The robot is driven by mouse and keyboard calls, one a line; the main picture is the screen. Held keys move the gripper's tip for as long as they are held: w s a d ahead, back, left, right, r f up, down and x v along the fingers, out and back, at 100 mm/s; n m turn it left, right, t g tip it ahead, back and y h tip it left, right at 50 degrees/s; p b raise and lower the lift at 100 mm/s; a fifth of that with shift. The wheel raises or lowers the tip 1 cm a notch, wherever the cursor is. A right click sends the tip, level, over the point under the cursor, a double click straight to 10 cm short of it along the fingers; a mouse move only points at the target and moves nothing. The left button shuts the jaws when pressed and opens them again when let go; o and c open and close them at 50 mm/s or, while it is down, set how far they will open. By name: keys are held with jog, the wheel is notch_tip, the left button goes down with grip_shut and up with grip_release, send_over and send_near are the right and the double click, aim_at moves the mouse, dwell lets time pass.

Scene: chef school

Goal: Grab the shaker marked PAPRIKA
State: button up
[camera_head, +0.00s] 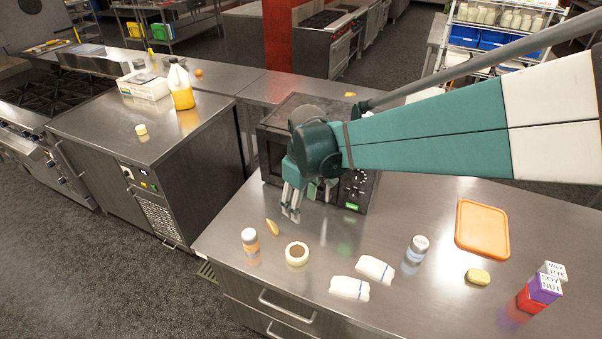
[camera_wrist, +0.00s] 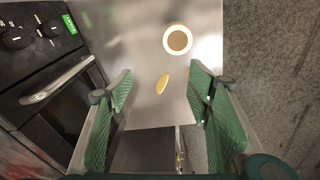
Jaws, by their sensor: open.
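Two shakers stand upright on the steel counter in the head view. One shaker with an orange band (camera_head: 250,240) is near the counter's left front edge; the other, a grey-white shaker (camera_head: 418,247), is farther right. Their lettering is too small to read, so I cannot tell which is marked PAPRIKA. My gripper (camera_head: 291,212) is open and empty above the counter, in front of the microwave, apart from both shakers. In the wrist view, my gripper (camera_wrist: 160,80) has its green fingers spread apart. Neither shaker is recognisable there.
A small yellow item (camera_head: 272,227) (camera_wrist: 162,84) and a round brown-filled bowl (camera_head: 297,253) (camera_wrist: 177,40) lie near my gripper. The microwave (camera_head: 362,190) stands behind.

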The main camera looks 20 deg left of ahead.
aim_at(248, 233)
jog(key=s+a+f+n, duration=0.1)
jog(key=s+a+f, duration=0.1)
jog(key=a+f, duration=0.2)
jog(key=s+a+f+n+b, duration=0.1)
jog(key=s+a+f+n, duration=0.1)
jog(key=a+f, duration=0.3)
jog(key=s+a+f+n+g+h, duration=0.1)
jog(key=s+a+f, duration=0.2)
jog(key=a, duration=0.4)
jog(key=shift+a+f, duration=0.35)
jog(key=shift+f, duration=0.35)
jog(key=shift+f, duration=0.1)
jog(key=shift+f, duration=1.2)
jog(key=shift+d+f, duration=0.1)
jog(key=shift+f, duration=2.5)
jog(key=shift+c, duration=0.7)
jog(key=c, duration=0.9)
